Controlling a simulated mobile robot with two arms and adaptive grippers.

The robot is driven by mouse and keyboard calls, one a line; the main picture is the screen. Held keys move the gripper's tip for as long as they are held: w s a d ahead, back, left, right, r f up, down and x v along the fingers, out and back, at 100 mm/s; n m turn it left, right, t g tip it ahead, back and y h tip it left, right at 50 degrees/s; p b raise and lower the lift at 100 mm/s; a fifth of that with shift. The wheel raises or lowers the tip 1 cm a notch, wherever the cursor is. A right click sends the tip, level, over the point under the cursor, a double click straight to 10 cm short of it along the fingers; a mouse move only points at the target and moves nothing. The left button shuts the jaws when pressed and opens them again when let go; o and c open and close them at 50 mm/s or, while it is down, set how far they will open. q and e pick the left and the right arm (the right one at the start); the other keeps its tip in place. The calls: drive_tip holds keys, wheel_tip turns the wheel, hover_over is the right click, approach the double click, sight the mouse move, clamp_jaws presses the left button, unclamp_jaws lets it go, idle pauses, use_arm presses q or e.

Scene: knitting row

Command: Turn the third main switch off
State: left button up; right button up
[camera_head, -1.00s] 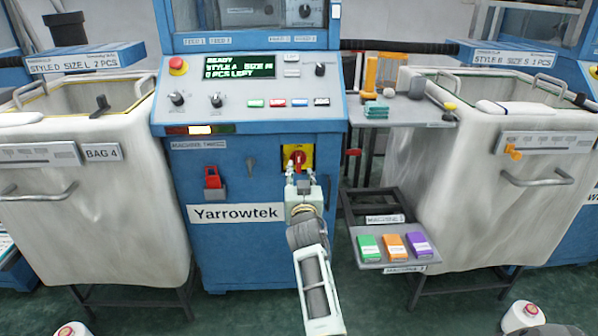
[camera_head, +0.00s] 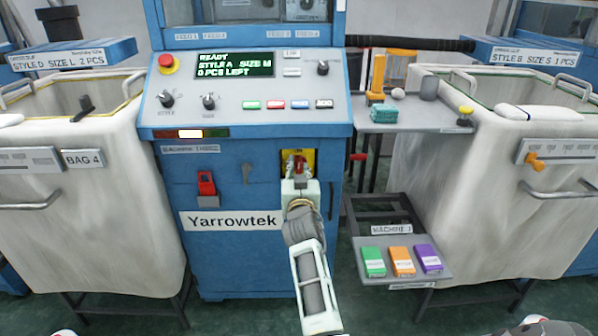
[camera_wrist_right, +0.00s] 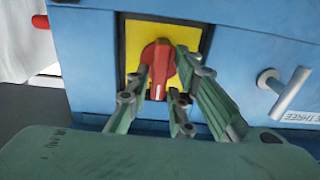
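The main switch is a red rotary handle (camera_head: 299,165) on a yellow plate (camera_head: 285,158), low on the blue front of the knitting machine labelled MACHINE THREE (camera_head: 190,149). In the right wrist view the red handle (camera_wrist_right: 157,66) stands roughly upright on the yellow plate (camera_wrist_right: 133,45). My right gripper (camera_head: 299,176) is right in front of the switch. In the wrist view its fingers (camera_wrist_right: 163,62) are on either side of the handle; whether they press on it is unclear. My left gripper is not in view.
A red tag or lock (camera_head: 206,185) and a key-like part (camera_head: 247,172) are left of the switch. A grey shelf (camera_head: 431,115) and a tray with green, orange and purple packs (camera_head: 402,261) stand at the right. White fabric bins (camera_head: 95,215) flank the machine.

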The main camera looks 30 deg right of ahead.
clamp_jaws()
